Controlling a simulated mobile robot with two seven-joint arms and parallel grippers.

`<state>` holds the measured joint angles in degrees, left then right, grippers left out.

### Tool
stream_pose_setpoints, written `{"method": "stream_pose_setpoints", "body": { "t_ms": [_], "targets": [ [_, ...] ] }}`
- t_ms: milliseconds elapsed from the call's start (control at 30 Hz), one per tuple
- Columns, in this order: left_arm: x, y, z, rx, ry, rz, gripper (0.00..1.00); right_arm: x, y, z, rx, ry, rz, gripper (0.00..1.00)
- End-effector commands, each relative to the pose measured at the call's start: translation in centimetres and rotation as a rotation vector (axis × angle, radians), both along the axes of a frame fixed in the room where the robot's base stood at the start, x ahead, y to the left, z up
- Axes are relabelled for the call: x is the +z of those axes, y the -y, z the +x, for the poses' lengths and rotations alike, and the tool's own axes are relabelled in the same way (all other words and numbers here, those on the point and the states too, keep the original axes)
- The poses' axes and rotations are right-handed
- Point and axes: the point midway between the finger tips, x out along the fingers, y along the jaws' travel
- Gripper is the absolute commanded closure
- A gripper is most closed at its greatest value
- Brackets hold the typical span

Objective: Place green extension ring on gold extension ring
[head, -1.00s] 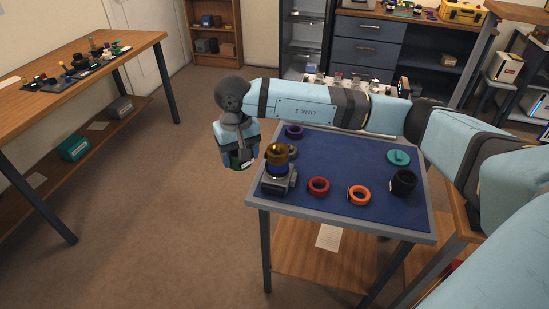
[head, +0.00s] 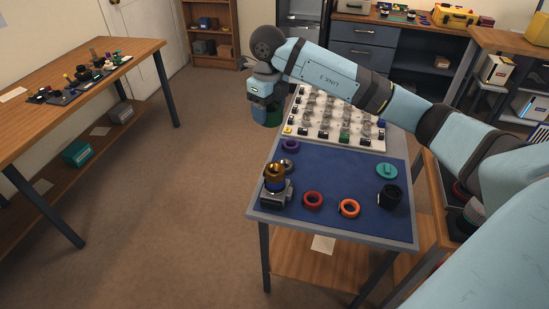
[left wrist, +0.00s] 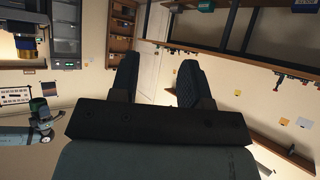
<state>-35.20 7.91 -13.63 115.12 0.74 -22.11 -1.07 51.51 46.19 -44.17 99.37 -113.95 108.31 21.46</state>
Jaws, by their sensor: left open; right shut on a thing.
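The gold extension ring (head: 275,170) sits on top of a stack on a grey camera body (head: 275,195) at the left of the blue mat. My right gripper (head: 262,108) points down beyond the table's left edge, up and left of the gold ring and apart from it. It is shut on the green extension ring (head: 274,117), which is partly hidden by the gripper. My left gripper (left wrist: 157,82) shows only in the left wrist view; its two dark fingers are spread and nothing is between them.
On the blue mat (head: 335,175) lie a purple ring (head: 290,146), a grey ring (head: 287,165), a red ring (head: 313,200), an orange ring (head: 349,208), a black cylinder (head: 391,196) and a teal disc (head: 387,171). A white tray (head: 370,141) of small parts stands behind.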

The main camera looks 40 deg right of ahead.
Motion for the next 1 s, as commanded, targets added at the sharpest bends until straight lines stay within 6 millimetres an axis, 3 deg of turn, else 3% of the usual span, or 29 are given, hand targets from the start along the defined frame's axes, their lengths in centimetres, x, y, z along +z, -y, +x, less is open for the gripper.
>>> {"method": "stream_pose_setpoints", "body": {
  "t_ms": [100,267,367,800,1000],
  "targets": [
    [0.9,-0.1,-0.1,0.001,-0.004,0.003,0.57,1.7,0.8,0.0,-0.179,-0.001,0.000,0.63],
    [0.8,-0.3,-0.2,0.002,-0.010,0.007,0.57,1.8,1.3,-0.1,-0.292,-0.003,0.000,0.63],
    [0.7,-0.3,-0.3,0.002,-0.013,0.008,0.57,0.2,1.3,-0.1,-0.306,-0.006,-0.001,0.63],
    [2.7,-0.3,-0.1,0.002,-0.004,0.006,0.57,-11.0,1.2,-0.2,-0.303,-0.006,0.000,0.63],
    [3.0,-0.3,-0.1,0.001,-0.002,0.005,0.57,-13.4,1.3,-0.1,-0.302,-0.002,0.000,0.63]
  ]
}}
